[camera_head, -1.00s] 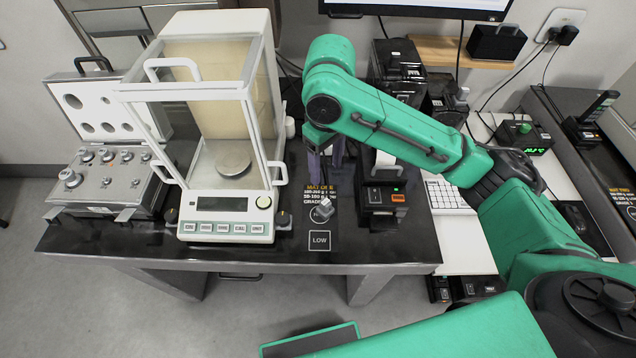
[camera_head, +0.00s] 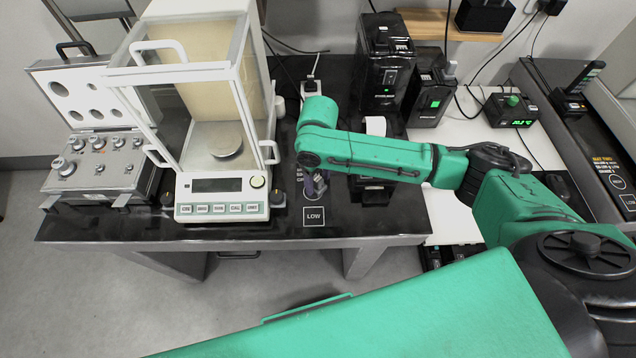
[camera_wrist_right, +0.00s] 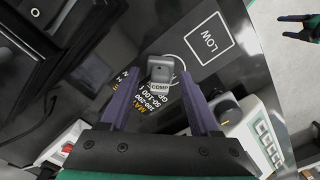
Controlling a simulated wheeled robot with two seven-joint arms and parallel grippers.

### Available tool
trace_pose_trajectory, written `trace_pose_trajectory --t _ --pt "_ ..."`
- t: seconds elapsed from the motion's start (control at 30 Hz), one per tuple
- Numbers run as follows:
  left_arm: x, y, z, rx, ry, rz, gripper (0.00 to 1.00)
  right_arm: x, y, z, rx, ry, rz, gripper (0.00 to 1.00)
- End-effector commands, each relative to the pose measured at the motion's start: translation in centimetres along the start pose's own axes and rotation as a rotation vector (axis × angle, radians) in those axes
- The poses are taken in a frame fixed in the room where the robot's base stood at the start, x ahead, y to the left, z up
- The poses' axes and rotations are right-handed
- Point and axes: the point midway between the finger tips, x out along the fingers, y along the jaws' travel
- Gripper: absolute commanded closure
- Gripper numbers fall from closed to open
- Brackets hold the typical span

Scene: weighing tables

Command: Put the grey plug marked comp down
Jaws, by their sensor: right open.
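The grey plug marked COMP (camera_wrist_right: 160,70) shows in the wrist view over the black table, next to the LOW label. It overlaps a thin pale ring (camera_wrist_right: 194,74) drawn on the table; I cannot tell whether its foot is fully inside. My right gripper (camera_wrist_right: 158,78) is open, with one purple finger on each side of the plug and gaps showing.
The glass-sided balance (camera_head: 222,198) stands close left of the gripper. A case of weights (camera_head: 98,165) is at the far left. A small black printer (camera_head: 372,188) stands close right. The table's front edge is just beyond the LOW label.

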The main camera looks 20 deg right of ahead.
Motion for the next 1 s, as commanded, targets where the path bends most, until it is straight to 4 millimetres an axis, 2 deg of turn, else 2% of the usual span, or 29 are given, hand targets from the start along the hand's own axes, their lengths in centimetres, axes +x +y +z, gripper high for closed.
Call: trace_pose_trajectory --t 0.03,0.07,0.2,0.53,0.67,0.77,0.83,1.0 --pt "0.0 0.0 0.0 0.000 0.000 0.000 0.26 0.0 0.0 0.0 0.000 0.000 0.000 0.38" --pt "0.0 0.0 0.0 0.000 0.000 0.000 0.26 0.0 0.0 0.0 0.000 0.000 0.000 0.45" --pt "0.0 0.0 0.0 0.000 0.000 0.000 0.26 0.0 0.0 0.0 0.000 0.000 0.000 0.99" --pt "0.0 0.0 0.0 0.000 0.001 0.000 0.26 -0.2 0.0 0.0 0.000 0.000 0.000 1.00" --pt "0.1 0.0 0.0 -0.001 0.001 0.000 0.26 -1.1 0.0 -0.1 -0.001 0.001 -0.001 1.00" --pt "0.1 0.0 0.0 -0.001 0.001 0.000 0.26 -2.7 0.0 -0.1 -0.001 0.004 0.000 1.00" --pt "0.2 0.0 0.0 -0.001 0.001 0.000 0.26 -4.6 0.0 -0.2 -0.001 0.005 0.000 1.00" --pt "0.3 0.0 0.1 -0.001 0.000 0.000 0.26 -11.0 0.0 -0.2 -0.001 0.008 0.000 1.00"
